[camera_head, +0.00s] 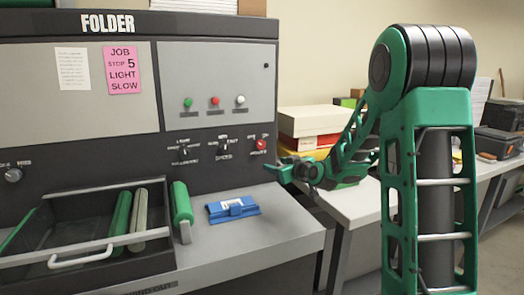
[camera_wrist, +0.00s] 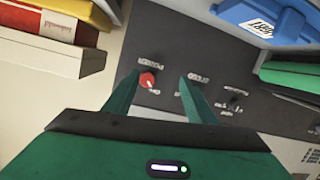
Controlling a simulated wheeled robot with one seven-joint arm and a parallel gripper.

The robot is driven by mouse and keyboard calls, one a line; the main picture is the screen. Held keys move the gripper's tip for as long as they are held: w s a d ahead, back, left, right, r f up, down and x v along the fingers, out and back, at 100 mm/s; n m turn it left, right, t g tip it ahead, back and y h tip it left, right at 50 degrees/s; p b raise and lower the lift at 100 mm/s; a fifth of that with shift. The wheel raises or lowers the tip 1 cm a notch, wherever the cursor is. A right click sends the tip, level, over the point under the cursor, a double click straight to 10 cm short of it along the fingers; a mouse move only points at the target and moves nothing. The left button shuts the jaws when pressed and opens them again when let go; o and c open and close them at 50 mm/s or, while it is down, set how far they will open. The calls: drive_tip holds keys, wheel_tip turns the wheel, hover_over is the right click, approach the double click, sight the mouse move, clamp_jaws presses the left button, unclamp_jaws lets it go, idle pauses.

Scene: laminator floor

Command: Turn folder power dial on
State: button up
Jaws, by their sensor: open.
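The folder (camera_head: 220,65) is a grey and black machine with "FOLDER" on its top edge. A red dial (camera_head: 261,144) with a white mark sits at the right end of its row of dials; its lettering is too small to read. My gripper (camera_head: 273,170) is open and empty, just below and right of the red dial in the head view. In the wrist view, the red dial (camera_wrist: 147,80) shows between the fingertips of my gripper (camera_wrist: 159,76), nearer the left finger. I cannot tell whether either finger touches it.
Black dials (camera_head: 223,148) stand left of the red one. Green, red and white buttons (camera_head: 214,101) are above. A blue clamp-like piece (camera_head: 233,209) and a green roller (camera_head: 182,205) are on the ledge below. Stacked boxes (camera_head: 308,121) stand on the right table.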

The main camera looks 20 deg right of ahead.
sight(262, 146)
drive_tip(key=w+t, duration=0.1)
drive_tip(key=w, duration=0.4)
drive_tip(key=w+r, duration=0.1)
drive_tip(key=w, duration=0.3)
drive_tip(key=w+r+t, duration=0.1)
drive_tip(key=w, duration=0.4)
drive_tip(key=shift+w+d+r+t, duration=0.1)
drive_tip(key=shift+w+d+t, duration=0.2)
drive_tip(key=shift+d, duration=0.05)
drive_tip(key=shift+c, duration=0.6)
drive_tip(key=c, duration=0.9)
